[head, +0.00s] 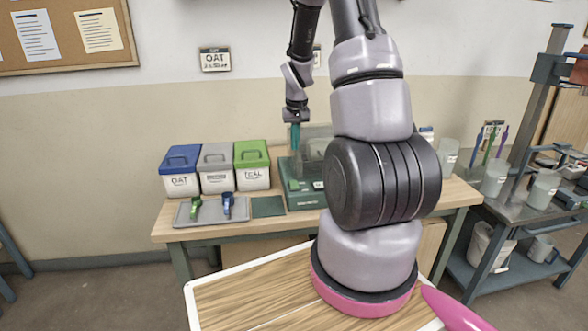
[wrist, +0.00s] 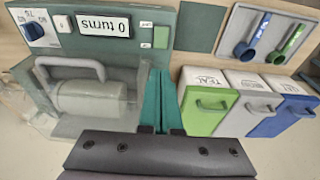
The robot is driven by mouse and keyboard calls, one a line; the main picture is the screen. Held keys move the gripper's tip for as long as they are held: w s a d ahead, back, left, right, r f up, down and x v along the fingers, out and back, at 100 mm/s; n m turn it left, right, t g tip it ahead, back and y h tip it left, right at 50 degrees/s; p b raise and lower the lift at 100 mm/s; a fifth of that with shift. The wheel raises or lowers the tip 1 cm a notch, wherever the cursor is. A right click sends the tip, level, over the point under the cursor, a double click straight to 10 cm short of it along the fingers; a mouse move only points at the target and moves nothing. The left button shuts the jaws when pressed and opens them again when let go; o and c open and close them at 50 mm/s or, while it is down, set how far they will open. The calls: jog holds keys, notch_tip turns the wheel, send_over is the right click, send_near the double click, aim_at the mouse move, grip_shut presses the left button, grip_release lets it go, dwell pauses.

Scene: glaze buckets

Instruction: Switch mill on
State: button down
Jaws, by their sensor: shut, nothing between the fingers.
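The mill (head: 305,199) is a dark green machine on the wooden bench, partly hidden behind my arm in the head view. In the wrist view, its green panel (wrist: 105,58) appears upside down, with a display (wrist: 102,24) reading "0 turns". A blue-and-white knob (wrist: 36,30) sits at one end of the panel and small green and pale controls (wrist: 160,37) at the other. A clear cover with a grey handle (wrist: 72,66) encloses a pale cylinder (wrist: 92,99). My gripper (head: 295,146) has teal fingers, shut and empty, pointing down beside the mill; they also show in the wrist view (wrist: 161,74).
Blue (head: 180,173), grey (head: 217,168) and green (head: 252,166) lidded bins stand left of the mill. A grey tray (head: 211,217) holds green and blue scoops. A dark green mat (head: 267,206) lies between tray and mill. A metal cart (head: 510,200) with cups stands at right.

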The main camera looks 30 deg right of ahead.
aim_at(294, 181)
jog(key=f, duration=0.4)
jog(key=w+f, duration=0.1)
jog(key=f, duration=0.3)
jog(key=w+f, duration=0.1)
jog(key=f, duration=0.3)
jog(key=shift+w+d+f, duration=0.1)
jog(key=shift+d+f, duration=0.2)
jog(key=shift+f, duration=0.1)
jog(key=shift+w+f, duration=0.1)
jog(key=shift+f, duration=0.3)
jog(key=shift+w+f, duration=0.15)
jog(key=shift+f, duration=0.1)
jog(key=shift+s+a+r, duration=0.15)
jog(key=shift+s+r, duration=0.05)
jog(key=shift+s, duration=0.6)
